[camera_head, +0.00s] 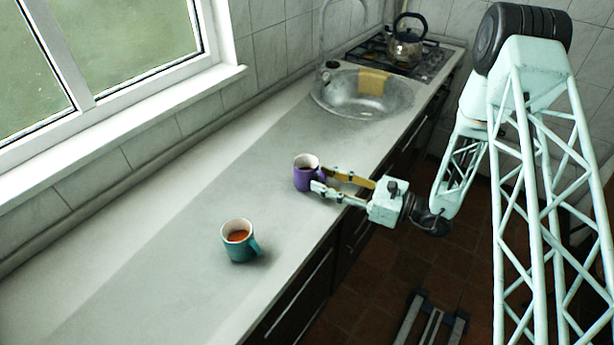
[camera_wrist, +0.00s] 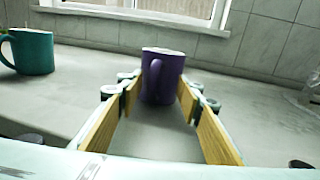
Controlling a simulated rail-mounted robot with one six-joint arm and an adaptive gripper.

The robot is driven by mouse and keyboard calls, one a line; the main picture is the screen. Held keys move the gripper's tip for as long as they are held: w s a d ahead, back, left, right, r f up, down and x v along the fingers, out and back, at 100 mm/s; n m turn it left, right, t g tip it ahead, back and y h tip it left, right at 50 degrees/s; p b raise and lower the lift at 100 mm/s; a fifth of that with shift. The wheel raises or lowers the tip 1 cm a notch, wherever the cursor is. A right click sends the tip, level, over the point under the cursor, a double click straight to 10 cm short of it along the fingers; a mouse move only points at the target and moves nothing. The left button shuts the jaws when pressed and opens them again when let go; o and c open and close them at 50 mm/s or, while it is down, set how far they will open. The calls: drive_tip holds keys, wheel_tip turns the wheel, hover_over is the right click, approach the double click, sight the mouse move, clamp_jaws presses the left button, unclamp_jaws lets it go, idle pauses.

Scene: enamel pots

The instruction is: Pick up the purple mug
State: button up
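The purple mug (camera_head: 303,176) stands upright on the grey counter, and it also shows in the wrist view (camera_wrist: 162,80) with its handle facing me. My gripper (camera_head: 320,179) reaches in from the right, low over the counter. Its fingers are open, and in the wrist view my gripper (camera_wrist: 160,92) has one fingertip on each side of the mug's lower part. The fingertips are very close to the mug's sides; whether they touch is hard to tell.
A teal mug (camera_head: 238,243) with reddish-brown contents stands nearer on the counter, left of the purple mug, and shows in the wrist view (camera_wrist: 33,52). A sink (camera_head: 345,100) with a yellow cloth (camera_head: 374,82) and a kettle (camera_head: 405,45) on the stove lie beyond. The counter's front edge runs beneath my gripper.

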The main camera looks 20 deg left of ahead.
idle(0.4)
clamp_jaws()
